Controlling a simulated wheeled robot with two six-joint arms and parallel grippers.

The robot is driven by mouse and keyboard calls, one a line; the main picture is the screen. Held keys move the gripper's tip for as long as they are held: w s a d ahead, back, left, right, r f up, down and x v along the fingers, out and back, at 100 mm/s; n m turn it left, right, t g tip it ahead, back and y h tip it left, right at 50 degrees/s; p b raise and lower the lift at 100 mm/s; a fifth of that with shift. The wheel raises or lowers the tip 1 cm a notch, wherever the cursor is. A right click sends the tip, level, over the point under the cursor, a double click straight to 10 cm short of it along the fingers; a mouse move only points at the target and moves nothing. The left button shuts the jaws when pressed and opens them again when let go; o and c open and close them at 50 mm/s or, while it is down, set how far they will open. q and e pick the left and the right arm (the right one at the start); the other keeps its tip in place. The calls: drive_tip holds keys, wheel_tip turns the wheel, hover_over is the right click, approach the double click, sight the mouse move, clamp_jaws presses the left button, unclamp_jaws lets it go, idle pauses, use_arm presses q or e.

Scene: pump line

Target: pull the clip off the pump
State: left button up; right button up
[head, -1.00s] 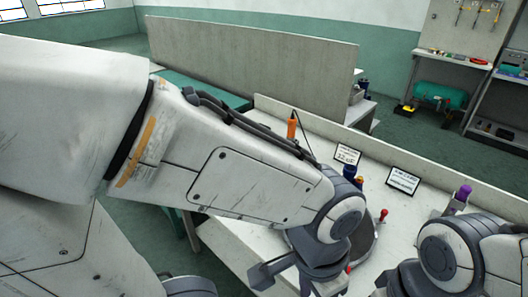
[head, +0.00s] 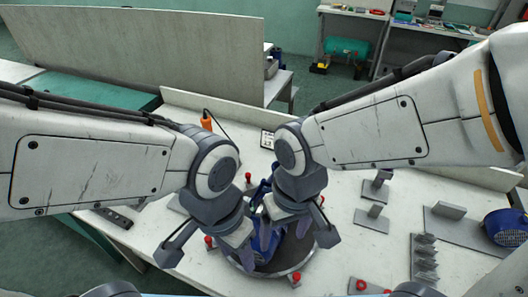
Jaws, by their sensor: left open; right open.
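The blue pump (head: 263,238) stands on a round dark turntable (head: 272,271) on the white bench, in the middle of the head view. Both my grippers hide much of it. My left gripper (head: 242,254) is open at the pump's left side, pointing down. My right gripper (head: 285,224) is open over the pump's right side, also pointing down. Whether either one touches the pump cannot be told. I cannot make out the clip; it may be hidden behind the grippers.
Red-knobbed posts (head: 248,178) ring the turntable. An orange-handled tool (head: 206,121) and a small sign (head: 267,139) stand behind. Grey stands (head: 372,219) and a blue round part (head: 506,227) are at right. A tall panel (head: 140,52) closes off the back left.

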use_arm(q)
wheel_tip(320, 180, up, 13)
drive_tip(key=p, duration=1.1)
use_arm(e)
drive_tip(key=w+a+r+m, duration=0.1)
drive_tip(key=w+m, duration=0.1)
drive_tip(key=w, duration=0.2)
drive_tip(key=w+a+m, duration=0.1)
drive_tip(key=w+m, duration=0.2)
drive_tip(key=w, duration=0.1)
drive_tip(key=w+a+r+m, duration=0.1)
drive_tip(key=w+m, duration=0.2)
drive_tip(key=w, duration=0.1)
drive_tip(key=shift+w+a+r+h, duration=0.1)
drive_tip(key=shift+w+r+h, duration=0.2)
drive_tip(key=shift+h, duration=0.1)
drive_tip(key=shift+w+f+m, duration=0.15)
drive_tip(key=shift+f+m, duration=0.2)
drive_tip(key=shift+m, duration=0.05)
drive_tip(key=shift+f+b, duration=2.05)
drive_tip(key=shift+b, duration=0.05)
drive_tip(key=shift+f, duration=0.45)
use_arm(q)
wheel_tip(320, 180, down, 4)
drive_tip(key=shift+d+r, duration=0.1)
drive_tip(key=shift+d, duration=0.05)
use_arm(e)
drive_tip(key=shift+r, duration=0.1)
